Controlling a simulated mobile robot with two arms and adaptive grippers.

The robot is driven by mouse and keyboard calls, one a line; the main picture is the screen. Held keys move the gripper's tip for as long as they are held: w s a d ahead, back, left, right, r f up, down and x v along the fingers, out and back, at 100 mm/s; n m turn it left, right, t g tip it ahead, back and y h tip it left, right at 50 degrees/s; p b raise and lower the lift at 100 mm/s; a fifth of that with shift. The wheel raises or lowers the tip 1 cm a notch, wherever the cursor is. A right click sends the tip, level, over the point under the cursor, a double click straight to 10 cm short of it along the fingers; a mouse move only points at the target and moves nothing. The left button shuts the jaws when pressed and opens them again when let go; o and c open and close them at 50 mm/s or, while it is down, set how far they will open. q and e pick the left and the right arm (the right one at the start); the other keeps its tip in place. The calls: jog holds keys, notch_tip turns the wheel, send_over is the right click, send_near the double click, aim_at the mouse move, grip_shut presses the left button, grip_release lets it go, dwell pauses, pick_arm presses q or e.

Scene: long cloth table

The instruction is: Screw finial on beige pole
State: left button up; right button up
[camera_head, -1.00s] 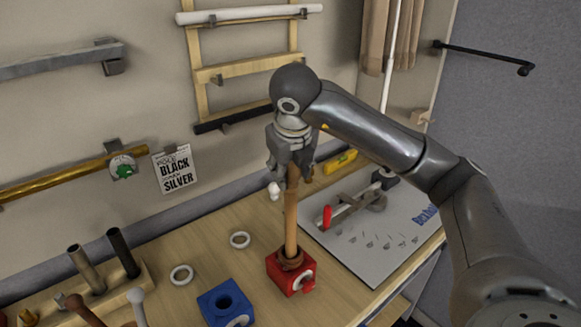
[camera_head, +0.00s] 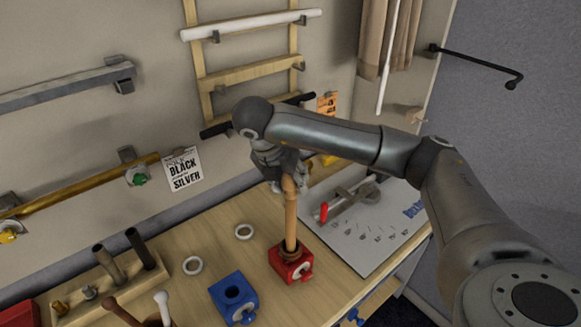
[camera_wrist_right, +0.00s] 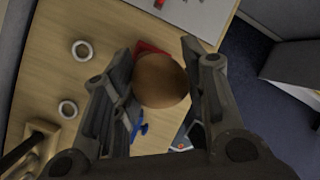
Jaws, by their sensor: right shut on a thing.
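The beige pole (camera_head: 291,222) stands upright in a red block (camera_head: 290,262) on the table, with a brown ring at its foot. My right gripper (camera_head: 286,180) is at its upper end, partly behind it. In the right wrist view the gripper (camera_wrist_right: 160,80) is shut on a round brown end (camera_wrist_right: 162,80). I cannot tell whether this is the pole's own top or a separate finial. A small pale spot shows beside the fingers in the head view; what it is I cannot tell. My left gripper is not in view.
A blue block (camera_head: 233,296) with a hole and two white rings (camera_head: 243,231) lie left of the red block. A wooden rack with dark tubes (camera_head: 118,265) stands further left. A grey board (camera_head: 372,225) lies to the right. Rods hang on the wall behind.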

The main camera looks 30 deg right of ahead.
jog(key=shift+m+b, duration=0.35)
jog(key=shift+m, duration=0.25)
jog(key=m+g, duration=0.2)
jog(key=m, duration=0.2)
jog(key=shift+m, duration=0.3)
jog(key=m+g, duration=0.2)
jog(key=m, duration=0.2)
jog(key=shift+y, duration=0.4)
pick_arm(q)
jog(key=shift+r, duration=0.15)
pick_arm(e)
jog(key=o, duration=1)
jog(key=shift+o, duration=0.2)
